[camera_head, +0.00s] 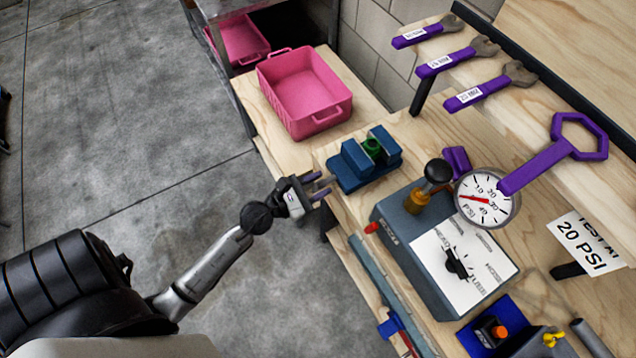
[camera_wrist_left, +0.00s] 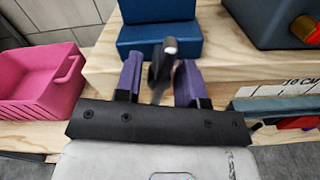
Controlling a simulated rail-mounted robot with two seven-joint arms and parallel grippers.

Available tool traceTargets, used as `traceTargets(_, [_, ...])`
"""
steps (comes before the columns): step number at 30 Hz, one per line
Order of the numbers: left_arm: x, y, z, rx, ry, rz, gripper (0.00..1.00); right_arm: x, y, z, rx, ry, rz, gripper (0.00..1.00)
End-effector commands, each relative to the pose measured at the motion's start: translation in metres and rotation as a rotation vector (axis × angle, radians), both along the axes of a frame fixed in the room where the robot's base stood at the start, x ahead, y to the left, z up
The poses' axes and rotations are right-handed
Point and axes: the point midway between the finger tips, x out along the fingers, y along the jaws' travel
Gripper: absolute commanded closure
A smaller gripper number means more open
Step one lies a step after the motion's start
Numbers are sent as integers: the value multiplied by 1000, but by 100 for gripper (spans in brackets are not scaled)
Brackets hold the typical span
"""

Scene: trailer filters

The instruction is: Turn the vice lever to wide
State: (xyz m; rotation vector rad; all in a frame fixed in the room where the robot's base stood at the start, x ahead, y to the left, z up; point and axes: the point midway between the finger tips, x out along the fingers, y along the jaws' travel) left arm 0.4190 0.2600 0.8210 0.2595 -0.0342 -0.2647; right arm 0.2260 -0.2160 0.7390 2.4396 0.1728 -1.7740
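The blue vice (camera_head: 352,162) is on the wooden bench, with a green part (camera_head: 372,148) between its jaws. It also shows at the top of the left wrist view (camera_wrist_left: 160,38). The vice lever (camera_wrist_left: 163,68), a dark bar with a pale tip, stands out from the vice's near side. My left gripper (camera_head: 318,185) is at that side, its purple fingers spread. In the left wrist view the left gripper (camera_wrist_left: 160,72) has one finger on each side of the lever, with visible gaps. The lever cannot be made out in the head view. My right gripper is not in view.
A pink bin (camera_head: 312,95) stands behind the vice. A grey tester box (camera_head: 400,225) with a pressure gauge (camera_head: 487,197) is to the right. Purple-handled wrenches (camera_head: 478,95) are on the back board. The floor left of the bench is clear.

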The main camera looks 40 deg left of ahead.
Motion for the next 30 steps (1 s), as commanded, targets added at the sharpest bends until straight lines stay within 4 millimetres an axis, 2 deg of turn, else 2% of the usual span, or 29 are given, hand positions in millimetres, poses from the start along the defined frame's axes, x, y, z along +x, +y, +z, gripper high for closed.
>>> traceTargets(2, [0,0,0,0,0,0,64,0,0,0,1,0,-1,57])
traceTargets(14, [0,0,0,0,0,0,100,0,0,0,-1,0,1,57])
traceTargets(23, [0,0,1,-12,3,0,100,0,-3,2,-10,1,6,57])
traceTargets(30, [0,1,3,-113,31,1,100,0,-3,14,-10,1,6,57])
